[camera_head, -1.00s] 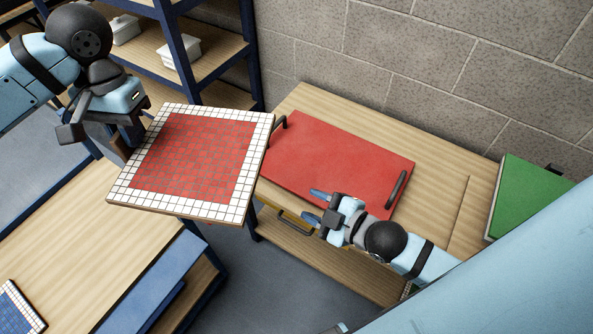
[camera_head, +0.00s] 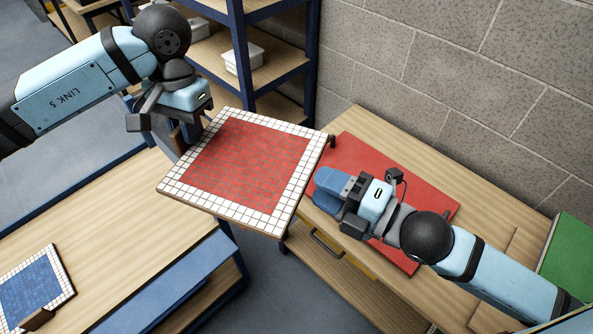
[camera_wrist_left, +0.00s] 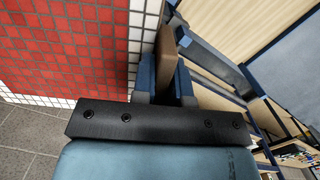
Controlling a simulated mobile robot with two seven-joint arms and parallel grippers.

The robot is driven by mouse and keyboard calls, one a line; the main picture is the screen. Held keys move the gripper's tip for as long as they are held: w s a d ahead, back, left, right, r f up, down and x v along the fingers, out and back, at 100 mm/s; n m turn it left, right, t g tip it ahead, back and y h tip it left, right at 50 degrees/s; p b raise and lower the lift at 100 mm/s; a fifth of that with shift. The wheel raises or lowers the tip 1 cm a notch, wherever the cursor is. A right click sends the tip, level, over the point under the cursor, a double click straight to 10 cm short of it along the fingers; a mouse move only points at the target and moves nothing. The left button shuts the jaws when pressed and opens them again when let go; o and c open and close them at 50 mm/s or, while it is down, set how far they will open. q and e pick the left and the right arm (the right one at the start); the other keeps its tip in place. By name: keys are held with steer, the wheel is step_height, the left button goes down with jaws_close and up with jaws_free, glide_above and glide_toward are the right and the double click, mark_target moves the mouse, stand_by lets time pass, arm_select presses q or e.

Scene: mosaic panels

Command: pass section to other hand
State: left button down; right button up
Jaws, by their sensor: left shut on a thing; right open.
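The mosaic section (camera_head: 245,165), a square panel of red tiles with a white tile border, hangs level in the air in the middle of the head view. My left gripper (camera_head: 190,135) is shut on its far left edge; in the left wrist view my left gripper (camera_wrist_left: 165,75) clasps a brown tab (camera_wrist_left: 166,50) beside the white-tiled border of the section (camera_wrist_left: 70,45). My right gripper (camera_head: 335,200) is open, its blue fingers pointing left close to the section's right edge. Whether they touch it cannot be told.
A red board (camera_head: 420,185) with dark handles lies on the wooden bench (camera_head: 480,215) below my right arm. A green board (camera_head: 570,255) is at the far right. A blue mosaic panel (camera_head: 35,285) lies on the left table (camera_head: 110,225). A shelf (camera_head: 265,75) stands behind.

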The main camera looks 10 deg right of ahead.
mark_target(293, 172)
steer(key=x, duration=0.6)
steer(key=shift+w+a, duration=0.15)
steer(key=shift+a, duration=0.05)
jaws_close()
arm_select(q)
steer(key=c, duration=1.1)
jaws_free()
steer(key=shift+o, duration=0.2)
